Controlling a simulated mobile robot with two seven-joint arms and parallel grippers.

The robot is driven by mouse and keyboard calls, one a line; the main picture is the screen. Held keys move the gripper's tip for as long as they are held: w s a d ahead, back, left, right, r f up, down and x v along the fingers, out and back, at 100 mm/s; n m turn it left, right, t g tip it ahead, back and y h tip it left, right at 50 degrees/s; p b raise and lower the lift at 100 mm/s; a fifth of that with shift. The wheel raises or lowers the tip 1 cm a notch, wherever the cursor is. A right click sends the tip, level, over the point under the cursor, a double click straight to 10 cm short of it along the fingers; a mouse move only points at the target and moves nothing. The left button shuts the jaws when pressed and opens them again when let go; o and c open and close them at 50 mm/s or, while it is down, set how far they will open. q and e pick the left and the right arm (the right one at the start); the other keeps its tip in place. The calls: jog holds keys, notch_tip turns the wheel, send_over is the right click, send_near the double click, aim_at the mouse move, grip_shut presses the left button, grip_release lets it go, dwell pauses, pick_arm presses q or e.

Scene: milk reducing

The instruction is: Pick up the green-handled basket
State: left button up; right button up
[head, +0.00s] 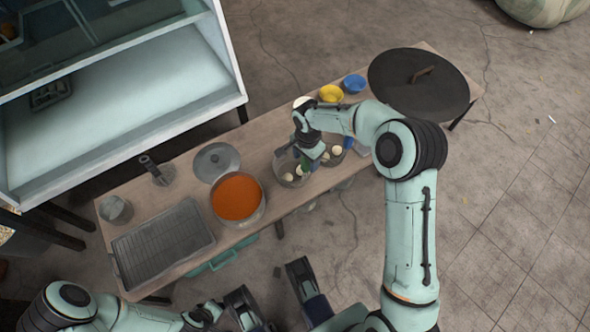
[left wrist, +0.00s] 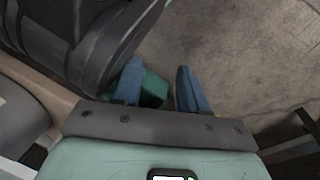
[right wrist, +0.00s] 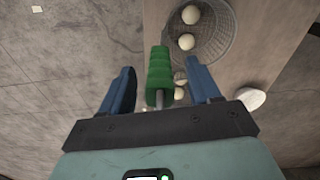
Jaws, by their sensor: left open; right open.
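The green handle (right wrist: 160,72) stands between the two open fingers of my right gripper (right wrist: 160,70) in the right wrist view, with a gap on each side. A metal rod shows at its lower end. A wire basket (right wrist: 212,48) holding white balls lies just beyond it. In the head view the basket (head: 285,168) is at the table's middle, partly covered by my right gripper (head: 309,150). I cannot tell exactly where handle and basket join. My left gripper (left wrist: 158,80) is open and empty, low at the table's front side.
The table (head: 330,182) also bears a pot of orange liquid (head: 237,197), a grey lid (head: 216,161), a rack tray (head: 165,243), a yellow bowl (head: 331,93), a blue bowl (head: 354,84) and a large dark lid (head: 418,92). A shelf cabinet (head: 120,90) stands behind. Open floor lies right.

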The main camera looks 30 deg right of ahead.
jog(key=shift+r, duration=0.1)
grip_shut()
jog(key=shift+r, duration=0.1)
